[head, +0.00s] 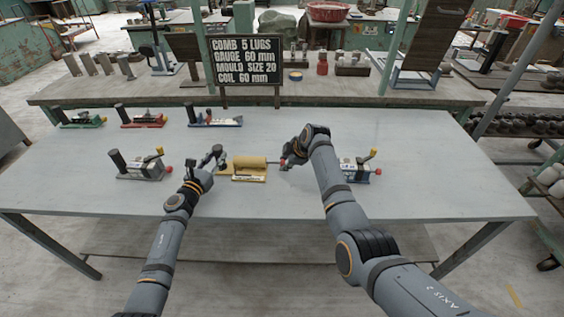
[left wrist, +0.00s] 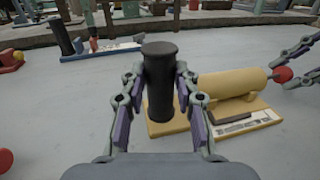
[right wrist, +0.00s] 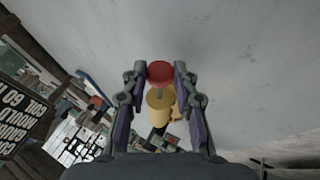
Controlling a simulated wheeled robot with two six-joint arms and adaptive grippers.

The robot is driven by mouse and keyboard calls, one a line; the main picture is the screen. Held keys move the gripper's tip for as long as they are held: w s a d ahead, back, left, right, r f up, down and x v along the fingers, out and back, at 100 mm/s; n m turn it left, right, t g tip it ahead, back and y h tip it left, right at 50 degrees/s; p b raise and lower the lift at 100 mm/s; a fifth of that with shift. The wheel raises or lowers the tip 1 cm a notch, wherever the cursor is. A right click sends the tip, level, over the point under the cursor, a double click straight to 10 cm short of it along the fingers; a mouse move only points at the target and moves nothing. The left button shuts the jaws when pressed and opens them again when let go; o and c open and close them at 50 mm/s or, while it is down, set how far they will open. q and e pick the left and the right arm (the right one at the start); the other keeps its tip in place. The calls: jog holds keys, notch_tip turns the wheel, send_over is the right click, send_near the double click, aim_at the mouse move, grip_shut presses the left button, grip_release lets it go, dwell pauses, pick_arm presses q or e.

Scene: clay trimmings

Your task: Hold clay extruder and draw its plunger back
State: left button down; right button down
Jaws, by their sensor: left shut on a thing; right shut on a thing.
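The yellow clay extruder (head: 248,175) lies on the grey table, its barrel (left wrist: 225,82) level on a flat base with a printed label. Its upright black handle (left wrist: 160,85) stands at the left end. My left gripper (head: 217,160) is shut around this handle, one finger on each side. The plunger's red knob (head: 283,162) is at the right end, with a short length of thin rod showing between it and the barrel. My right gripper (head: 287,158) is shut on the knob, which shows between its fingertips in the right wrist view (right wrist: 160,72). My right fingers partly hide the knob in the head view.
Green (head: 82,120), red (head: 143,119) and blue (head: 214,120) ones line the back. A black sign (head: 245,60) stands behind. The table's front is clear.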

pick_arm(q)
jog(key=shift+a+f, duration=0.1)
jog(key=shift+a, duration=0.1)
pick_arm(e)
jog(key=shift+d, duration=0.2)
jog(key=c, duration=1)
grip_release()
jog(key=shift+a, duration=0.1)
pick_arm(q)
jog(key=shift+d, duration=0.1)
pick_arm(e)
jog(key=v, duration=1.2)
pick_arm(q)
jog(key=c, duration=0.9)
grip_release()
